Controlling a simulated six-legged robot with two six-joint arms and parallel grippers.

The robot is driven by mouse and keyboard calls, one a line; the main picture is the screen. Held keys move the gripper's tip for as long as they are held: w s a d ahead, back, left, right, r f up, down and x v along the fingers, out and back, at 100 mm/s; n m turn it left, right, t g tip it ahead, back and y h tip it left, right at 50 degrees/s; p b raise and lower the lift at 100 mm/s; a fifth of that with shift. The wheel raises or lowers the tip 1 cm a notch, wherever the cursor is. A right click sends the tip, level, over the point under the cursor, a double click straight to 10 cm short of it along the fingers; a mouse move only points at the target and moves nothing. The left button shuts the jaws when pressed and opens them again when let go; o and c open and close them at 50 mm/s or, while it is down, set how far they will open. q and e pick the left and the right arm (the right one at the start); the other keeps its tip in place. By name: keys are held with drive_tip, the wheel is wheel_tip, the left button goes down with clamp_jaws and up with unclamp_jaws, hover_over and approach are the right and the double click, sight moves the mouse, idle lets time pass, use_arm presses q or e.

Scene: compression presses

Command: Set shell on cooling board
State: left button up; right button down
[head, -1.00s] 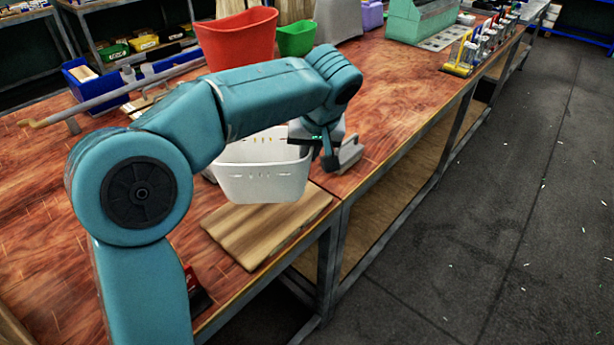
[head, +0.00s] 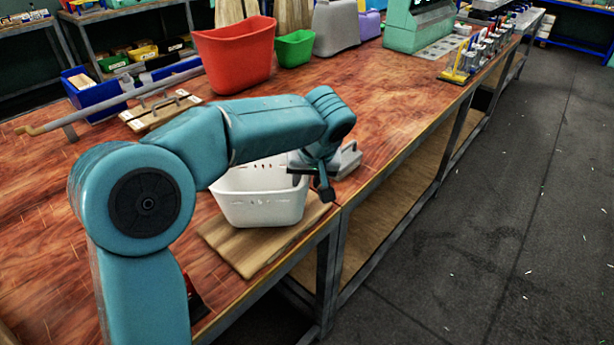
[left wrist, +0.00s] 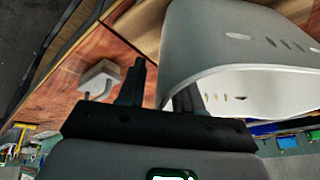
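The shell is a white, open-topped bin (head: 262,208) with small slots near its rim, upright over the wooden cooling board (head: 243,256). It covers the board's back part, and I cannot tell whether its base touches the wood. My left gripper (head: 313,186) is at the shell's right end. In the left wrist view my left gripper (left wrist: 160,88) has one finger outside the shell (left wrist: 230,45) and the other inside, with the wall pinched between them. My right gripper is not in view.
A grey block with a handle (head: 348,160) stands just behind my left gripper. A handled wooden plate (head: 160,110), a red bin (head: 235,53) and a green bin (head: 295,48) stand farther back. The bench's right edge runs close beside the board.

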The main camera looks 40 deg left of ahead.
use_arm(q)
drive_tip(key=shift+r, duration=0.25)
drive_tip(key=shift+d+r+p, duration=0.1)
drive_tip(key=shift+r+p, duration=0.2)
drive_tip(key=shift+r, duration=0.05)
drive_tip(key=p+v, duration=0.2)
drive_tip(key=v, duration=0.9)
drive_tip(key=d+f+m+g+h, duration=0.1)
drive_tip(key=d+f+m+h, duration=0.35)
drive_tip(key=f, duration=0.95)
drive_tip(key=d+f+m+g+h, duration=0.1)
drive_tip(key=d+f, duration=0.6)
drive_tip(key=f, duration=0.7)
drive_tip(key=s+d+f+h, duration=0.1)
drive_tip(key=s+d+f, duration=0.2)
drive_tip(key=s+f, duration=0.6)
drive_tip(key=s+d+f+h, duration=0.1)
drive_tip(key=s+d+f, duration=0.2)
drive_tip(key=s+f, duration=0.6)
drive_tip(key=shift+s, duration=0.65)
drive_tip(key=shift+h, duration=0.25)
